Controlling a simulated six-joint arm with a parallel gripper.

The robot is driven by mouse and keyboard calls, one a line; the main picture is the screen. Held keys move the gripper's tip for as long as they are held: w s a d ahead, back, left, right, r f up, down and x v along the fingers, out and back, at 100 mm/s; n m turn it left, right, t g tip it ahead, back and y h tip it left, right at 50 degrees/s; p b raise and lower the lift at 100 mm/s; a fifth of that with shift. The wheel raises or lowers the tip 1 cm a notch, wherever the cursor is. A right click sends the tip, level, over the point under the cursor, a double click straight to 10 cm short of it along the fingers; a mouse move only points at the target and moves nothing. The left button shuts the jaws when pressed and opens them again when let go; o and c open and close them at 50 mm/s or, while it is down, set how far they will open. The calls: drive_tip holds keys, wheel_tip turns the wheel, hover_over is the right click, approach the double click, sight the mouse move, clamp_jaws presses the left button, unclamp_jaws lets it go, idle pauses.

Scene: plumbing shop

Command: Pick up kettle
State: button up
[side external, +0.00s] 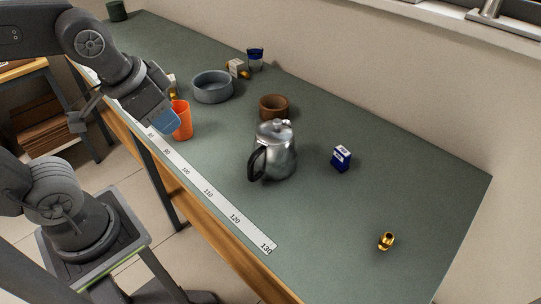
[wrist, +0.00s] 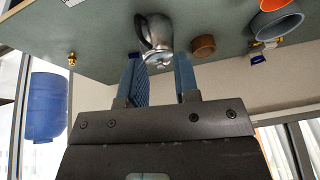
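The silver metal kettle (side external: 277,155) with a black handle stands upright on the green-grey bench, near its middle. In the wrist view the kettle (wrist: 156,34) shows beyond the gap between my fingertips, apart from them. My gripper (side external: 164,122) is at the left in the side view, over the bench's front edge by the orange cup, well left of the kettle. In the wrist view the two blue fingers of my gripper (wrist: 159,62) are spread with nothing between them.
An orange cup (side external: 183,121) stands close beside my gripper. A brown bowl (side external: 274,106) is just behind the kettle, a blue box (side external: 341,158) to its right. A grey bowl (side external: 212,87) is farther back. A brass fitting (side external: 387,241) lies front right. A ruler (side external: 208,192) runs along the front edge.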

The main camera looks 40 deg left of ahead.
drive_tip(key=w+d+f+m+g+y, duration=0.2)
drive_tip(key=w+f+m+g+y, duration=0.15)
drive_tip(key=m, duration=0.25)
drive_tip(key=m+t+y, duration=0.6)
drive_tip(key=m+y, duration=0.7)
drive_tip(key=m, duration=0.3)
approach(252, 173)
drive_tip(key=x, duration=1.2)
drive_tip(key=shift+w+a+f, duration=0.1)
drive_tip(key=shift+a+f, duration=0.05)
drive_tip(key=shift+a, duration=0.2)
drive_tip(key=shift+c, duration=0.2)
clamp_jaws()
